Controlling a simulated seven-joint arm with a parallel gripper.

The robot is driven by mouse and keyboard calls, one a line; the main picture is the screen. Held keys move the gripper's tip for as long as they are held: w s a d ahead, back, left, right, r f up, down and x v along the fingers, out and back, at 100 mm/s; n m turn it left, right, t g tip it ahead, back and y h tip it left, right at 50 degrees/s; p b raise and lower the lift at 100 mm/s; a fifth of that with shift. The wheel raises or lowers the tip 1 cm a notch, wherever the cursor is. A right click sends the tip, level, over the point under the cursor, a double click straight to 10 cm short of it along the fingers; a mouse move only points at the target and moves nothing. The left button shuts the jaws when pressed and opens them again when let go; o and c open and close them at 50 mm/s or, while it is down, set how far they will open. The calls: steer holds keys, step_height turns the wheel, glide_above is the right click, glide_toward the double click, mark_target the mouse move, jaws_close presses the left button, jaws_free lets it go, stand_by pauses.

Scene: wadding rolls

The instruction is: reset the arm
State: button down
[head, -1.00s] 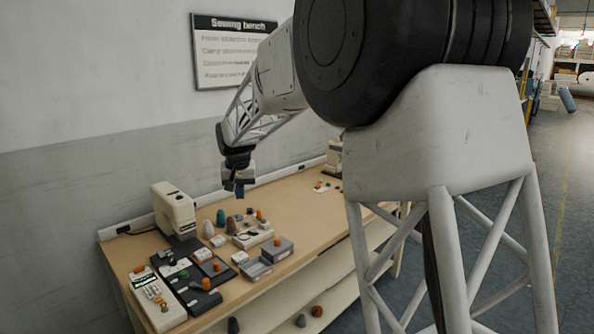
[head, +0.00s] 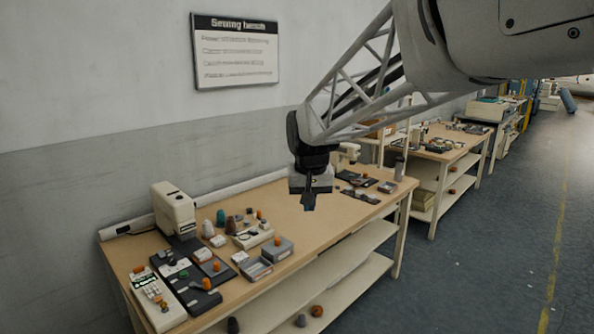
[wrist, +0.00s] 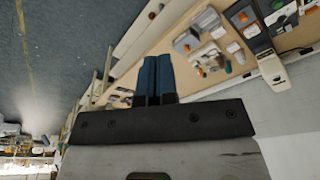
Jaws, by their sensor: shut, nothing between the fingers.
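My gripper (head: 309,204) hangs in the air over the right half of the sewing bench (head: 325,214), fingers pointing down. Its two blue fingers (wrist: 155,72) lie together in the wrist view, with nothing between them. My arm reaches in from the upper right of the head view, well above the bench top. The gripper is apart from everything on the bench.
The bench's left half holds a sewing machine (head: 174,208), a grey tray (head: 255,268), a white keypad device (head: 158,302) and several small orange and grey pieces. A second bench (head: 440,146) stands behind. A sign (head: 236,52) hangs on the wall. The aisle floor at right is clear.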

steer(key=s+d+f, duration=0.2)
steer(key=s+d, duration=0.3)
steer(key=s, duration=0.6)
steer(key=s+d+f, duration=0.3)
steer(key=s+d, duration=0.2)
steer(key=s, duration=0.6)
steer(key=s+d+f+m, duration=0.1)
steer(key=s+d+f, duration=0.2)
steer(key=s, duration=0.8)
steer(key=shift+d, duration=1.4)
